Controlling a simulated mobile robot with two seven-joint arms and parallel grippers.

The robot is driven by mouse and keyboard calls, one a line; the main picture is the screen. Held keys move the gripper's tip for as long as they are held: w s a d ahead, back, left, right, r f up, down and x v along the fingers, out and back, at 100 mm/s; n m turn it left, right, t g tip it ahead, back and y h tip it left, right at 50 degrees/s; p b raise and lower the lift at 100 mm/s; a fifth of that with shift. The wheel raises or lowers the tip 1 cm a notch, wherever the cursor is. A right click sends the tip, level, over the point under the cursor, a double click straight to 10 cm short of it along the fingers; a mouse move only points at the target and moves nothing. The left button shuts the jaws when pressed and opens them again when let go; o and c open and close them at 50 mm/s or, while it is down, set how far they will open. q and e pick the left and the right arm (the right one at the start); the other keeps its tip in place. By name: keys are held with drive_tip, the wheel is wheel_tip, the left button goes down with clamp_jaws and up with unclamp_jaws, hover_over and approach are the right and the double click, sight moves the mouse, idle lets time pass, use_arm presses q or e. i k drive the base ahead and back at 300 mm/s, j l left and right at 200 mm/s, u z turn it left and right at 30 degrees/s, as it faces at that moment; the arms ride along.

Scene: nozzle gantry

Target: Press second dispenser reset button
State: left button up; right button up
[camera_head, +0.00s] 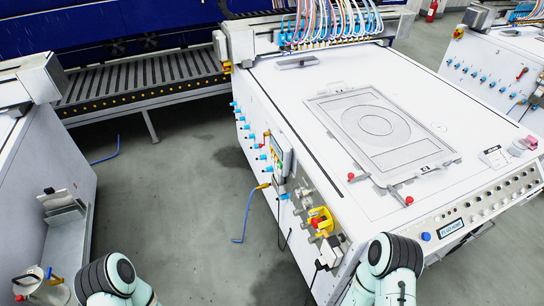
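A white dispenser machine (290,105) fills the middle, with a flat top and a round-ringed plate (375,124) on it. Its front panel, at the lower right, has a blue button (426,236), a small display (451,228) and a row of small knobs (500,201). A second similar machine (500,62) stands at the upper right, with blue knobs on its side. I cannot tell which control is the reset button. Only rounded links of my left and right arms show at the bottom edge; both grippers are out of view.
A red-and-yellow emergency stop (320,221) and valves stick out from the middle machine's left side. A white cabinet (45,150) stands at the left. A roller conveyor (140,80) runs behind. Grey floor (185,190) is open between cabinet and machine, with a blue hose (245,215).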

sight(426, 236)
drive_tip(key=z, duration=1.9)
